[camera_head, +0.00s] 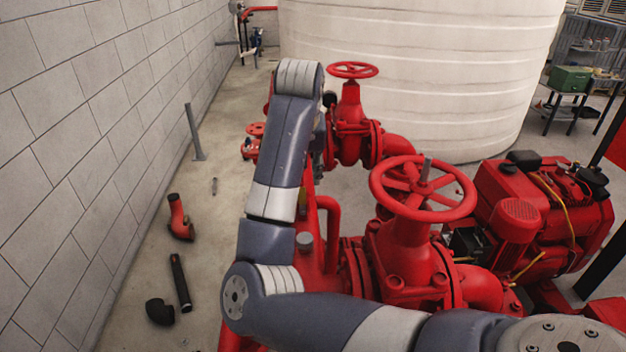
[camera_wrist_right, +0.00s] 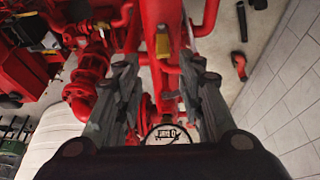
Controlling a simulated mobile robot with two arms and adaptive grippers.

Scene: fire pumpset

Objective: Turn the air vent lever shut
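My right arm reaches across the red pumpset, and its gripper is mostly hidden behind my wrist in the head view. In the right wrist view the right gripper (camera_wrist_right: 161,62) is open, its two dark fingers spread on either side of a red pipe. A small yellow part (camera_wrist_right: 162,44) shows on the pipe between and just beyond the fingertips. I cannot tell whether this is the air vent lever; a yellow bit (camera_head: 302,203) also shows beside my forearm in the head view. A round white gauge (camera_wrist_right: 168,134) shows between the finger bases. My left gripper is not in view.
Red handwheel valves (camera_head: 422,189) and (camera_head: 353,71) stand right of my arm. A red engine (camera_head: 540,215) is farther right, and a large white tank (camera_head: 420,60) is behind. A block wall (camera_head: 90,130) bounds the left; loose pipe pieces (camera_head: 180,282) lie on the floor.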

